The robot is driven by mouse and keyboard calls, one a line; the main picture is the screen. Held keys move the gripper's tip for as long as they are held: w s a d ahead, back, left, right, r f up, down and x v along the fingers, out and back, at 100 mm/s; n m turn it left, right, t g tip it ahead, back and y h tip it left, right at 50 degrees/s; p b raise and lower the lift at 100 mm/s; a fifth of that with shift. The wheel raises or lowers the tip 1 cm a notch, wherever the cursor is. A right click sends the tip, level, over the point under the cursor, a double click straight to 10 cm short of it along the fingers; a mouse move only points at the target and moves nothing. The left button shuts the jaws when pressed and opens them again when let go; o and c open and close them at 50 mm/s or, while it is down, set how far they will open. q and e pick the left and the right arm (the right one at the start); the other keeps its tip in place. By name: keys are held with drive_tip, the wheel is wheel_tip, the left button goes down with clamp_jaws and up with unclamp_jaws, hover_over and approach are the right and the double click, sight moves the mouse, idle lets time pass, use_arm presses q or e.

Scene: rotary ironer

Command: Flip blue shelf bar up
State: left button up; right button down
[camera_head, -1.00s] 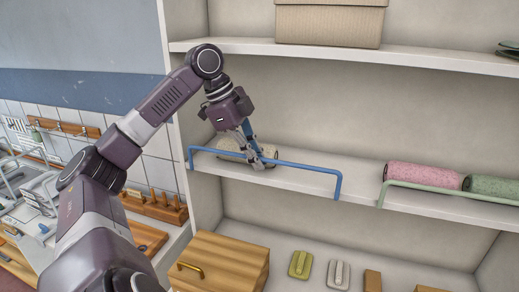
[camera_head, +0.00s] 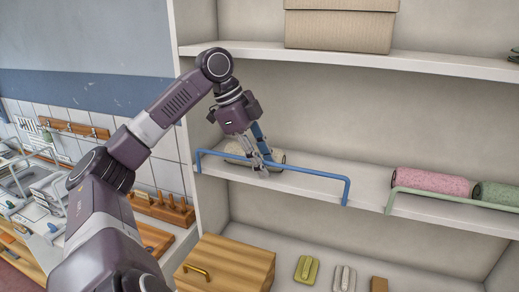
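The blue shelf bar (camera_head: 318,173) runs along the front edge of the middle shelf, its two ends bent down to the shelf edge. My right gripper is not in view.
A pink roll (camera_head: 432,183) and a green roll (camera_head: 495,194) lie behind a green bar (camera_head: 445,197) on the right. A cardboard box (camera_head: 340,28) stands on the upper shelf. A wooden box (camera_head: 228,262) is below. The shelf between the cream and pink rolls is clear.

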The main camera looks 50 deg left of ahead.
use_arm(q)
drive_tip(key=v, duration=1.1)
drive_tip(key=shift+r, duration=0.35)
drive_tip(key=shift+s+a+f, duration=0.1)
drive_tip(key=shift+s, duration=0.05)
